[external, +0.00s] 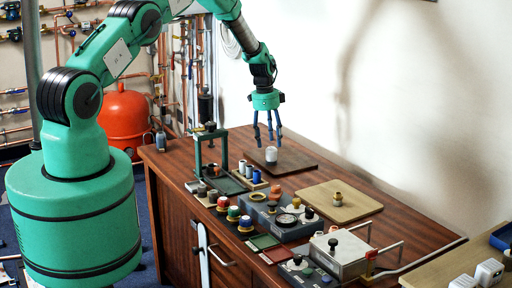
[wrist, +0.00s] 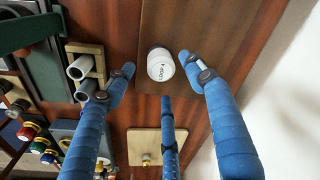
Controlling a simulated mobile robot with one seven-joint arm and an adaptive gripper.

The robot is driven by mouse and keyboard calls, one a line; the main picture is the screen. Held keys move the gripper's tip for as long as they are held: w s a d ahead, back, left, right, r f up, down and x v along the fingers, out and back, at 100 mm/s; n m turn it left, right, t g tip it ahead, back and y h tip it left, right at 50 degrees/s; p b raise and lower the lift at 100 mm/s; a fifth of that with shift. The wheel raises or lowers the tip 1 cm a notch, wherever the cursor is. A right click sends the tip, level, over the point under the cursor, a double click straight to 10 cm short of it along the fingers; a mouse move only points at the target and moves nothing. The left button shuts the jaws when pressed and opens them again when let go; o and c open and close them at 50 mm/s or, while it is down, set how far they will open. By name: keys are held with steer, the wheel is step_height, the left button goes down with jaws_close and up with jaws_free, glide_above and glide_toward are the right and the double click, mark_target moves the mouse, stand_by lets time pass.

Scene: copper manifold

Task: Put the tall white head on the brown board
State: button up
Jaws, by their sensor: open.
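The tall white head (external: 271,154) is a small white cylinder. It stands upright on the dark brown board (external: 296,164), near the board's left edge in the wrist view, where the head (wrist: 160,66) shows its round top with dark lettering. My gripper (external: 270,141) is just above the head, pointing down. Its three blue fingers are spread open around the head in the wrist view, with gaps between them and the head. I see no finger touching it. The contact between head and board is not seen clearly.
A light wooden board (external: 345,206) with a small brass knob lies nearer the front. A green frame (external: 210,150) and a small rack of cylinders (external: 249,172) stand left of the brown board. Several coloured knobs and a grey metal box (external: 339,252) crowd the front. The wall is to the right.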

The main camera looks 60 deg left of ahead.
mark_target(268, 148)
step_height(268, 148, up, 7)
steer(key=shift+s+a, duration=0.15)
steer(key=shift+s, duration=0.15)
stand_by(0.9)
